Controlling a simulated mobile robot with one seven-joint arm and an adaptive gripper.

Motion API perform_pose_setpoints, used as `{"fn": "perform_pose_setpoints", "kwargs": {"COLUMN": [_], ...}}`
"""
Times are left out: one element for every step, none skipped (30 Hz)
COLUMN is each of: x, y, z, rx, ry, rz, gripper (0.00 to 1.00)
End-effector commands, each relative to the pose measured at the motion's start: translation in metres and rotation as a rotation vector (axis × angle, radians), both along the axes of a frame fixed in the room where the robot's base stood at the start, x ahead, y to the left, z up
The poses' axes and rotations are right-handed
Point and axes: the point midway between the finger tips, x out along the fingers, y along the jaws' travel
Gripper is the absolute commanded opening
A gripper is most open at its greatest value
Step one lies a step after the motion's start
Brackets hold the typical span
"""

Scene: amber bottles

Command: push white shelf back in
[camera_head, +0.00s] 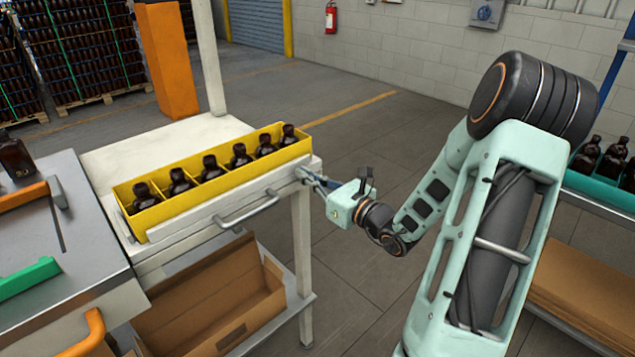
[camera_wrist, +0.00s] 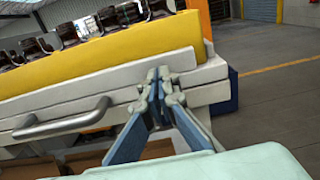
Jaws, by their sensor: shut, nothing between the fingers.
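The white shelf (camera_head: 205,221) is the top sliding tray of a white rack, with a metal bar handle (camera_head: 247,207) on its front face. It also shows in the wrist view (camera_wrist: 122,89), with its handle (camera_wrist: 65,121) at the left. A yellow crate (camera_head: 205,180) holding several dark amber bottles (camera_head: 209,168) stands on it. My gripper (camera_head: 303,174) is at the front face near the shelf's right end, right of the handle. In the wrist view my gripper (camera_wrist: 160,88) is shut, with its fingertips at the front face; whether they touch it is unclear.
An open cardboard box (camera_head: 215,300) sits on the lower shelf. A workbench (camera_head: 60,240) with orange and green parts stands at the left. A teal crate of bottles (camera_head: 600,180) is at the right. The floor behind my gripper is clear.

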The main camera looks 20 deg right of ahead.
Motion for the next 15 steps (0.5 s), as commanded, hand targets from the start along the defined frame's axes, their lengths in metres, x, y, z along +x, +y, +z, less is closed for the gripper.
{"fn": "perform_pose_setpoints", "kwargs": {"x": [0.0025, 0.0034, 0.0042, 0.0045, 0.0047, 0.0047, 0.0046, 0.0046, 0.0045, 0.0045, 0.0044, 0.0045, 0.0050, 0.0060, 0.0082], "y": [0.0014, 0.0017, 0.0021, 0.0021, 0.0021, 0.0021, 0.0020, 0.0020, 0.0020, 0.0020, 0.0019, 0.0020, 0.0021, 0.0026, 0.0035], "z": [0.0000, -0.0001, -0.0001, -0.0001, -0.0002, -0.0002, -0.0002, -0.0002, -0.0002, -0.0002, -0.0001, -0.0001, -0.0002, -0.0002, -0.0004], "rx": [0.001, 0.001, 0.001, 0.001, 0.001, 0.001, 0.001, 0.001, 0.001, 0.001, 0.001, 0.001, 0.000, 0.000, 0.000], "ry": [0.000, 0.000, 0.000, 0.000, 0.000, 0.000, 0.000, 0.000, 0.000, 0.000, 0.000, 0.000, 0.000, 0.000, 0.000], "rz": [0.001, 0.001, 0.001, 0.001, 0.001, 0.001, 0.001, 0.001, 0.001, 0.001, 0.001, 0.001, 0.001, 0.002, 0.002], "gripper": [0.00, 0.00, 0.00, 0.00, 0.00, 0.00, 0.00, 0.00, 0.00, 0.00, 0.00, 0.00, 0.00, 0.00, 0.00]}}
